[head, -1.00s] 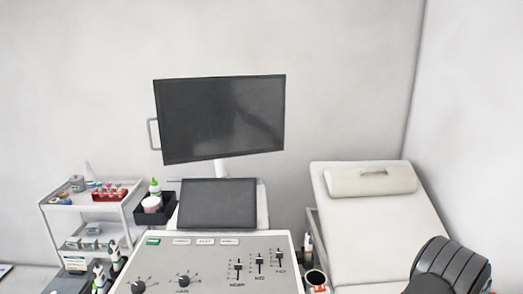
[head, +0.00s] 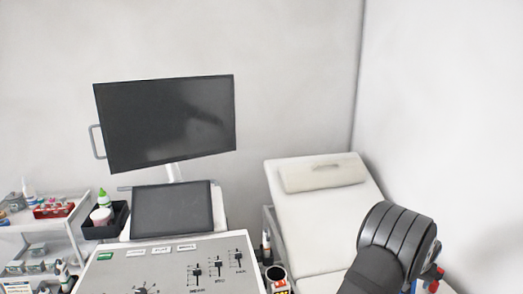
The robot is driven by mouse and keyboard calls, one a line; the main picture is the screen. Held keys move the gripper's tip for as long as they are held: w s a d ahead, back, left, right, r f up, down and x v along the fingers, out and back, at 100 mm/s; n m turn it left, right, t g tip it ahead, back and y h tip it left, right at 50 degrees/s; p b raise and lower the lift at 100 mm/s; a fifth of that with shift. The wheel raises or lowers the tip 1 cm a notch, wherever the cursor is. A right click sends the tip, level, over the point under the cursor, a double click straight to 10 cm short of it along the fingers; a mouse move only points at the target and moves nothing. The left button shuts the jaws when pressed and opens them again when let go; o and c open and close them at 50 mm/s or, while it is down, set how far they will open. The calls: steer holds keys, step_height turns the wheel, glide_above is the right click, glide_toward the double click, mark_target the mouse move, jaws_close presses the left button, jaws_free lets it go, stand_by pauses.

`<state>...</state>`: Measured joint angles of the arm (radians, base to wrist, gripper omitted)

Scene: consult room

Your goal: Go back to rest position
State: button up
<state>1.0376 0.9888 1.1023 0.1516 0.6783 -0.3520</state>
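My gripper is not clearly visible in the head view. Only a thick, dark grey, ribbed part of my arm shows at the lower right, in front of the exam bed (head: 315,222). The fingertips are not in the picture, so whether anything is held cannot be seen. The task names no other object.
A console with sliders and knobs (head: 175,268) stands at the bottom centre, with a small screen (head: 172,209) and a large dark monitor (head: 168,122) above. A white trolley (head: 60,222) with supplies is at left. A dark cup (head: 276,273) sits right of the console.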

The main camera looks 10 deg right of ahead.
steer(key=x, duration=0.9)
steer(key=shift+w+f, duration=0.1)
steer(key=shift+f, duration=0.25)
steer(key=r, duration=0.3)
steer(key=s+r, duration=0.1)
steer(key=r, duration=0.1)
steer(key=shift+d+r, duration=0.15)
steer(key=s+r, duration=0.7)
steer(key=s, duration=0.4)
step_height(320, 180, up, 17)
steer(key=w+a+n, duration=0.1)
steer(key=w+a, duration=0.2)
steer(key=w, duration=0.4)
steer(key=shift+r, duration=0.2)
steer(key=shift+w, duration=0.15)
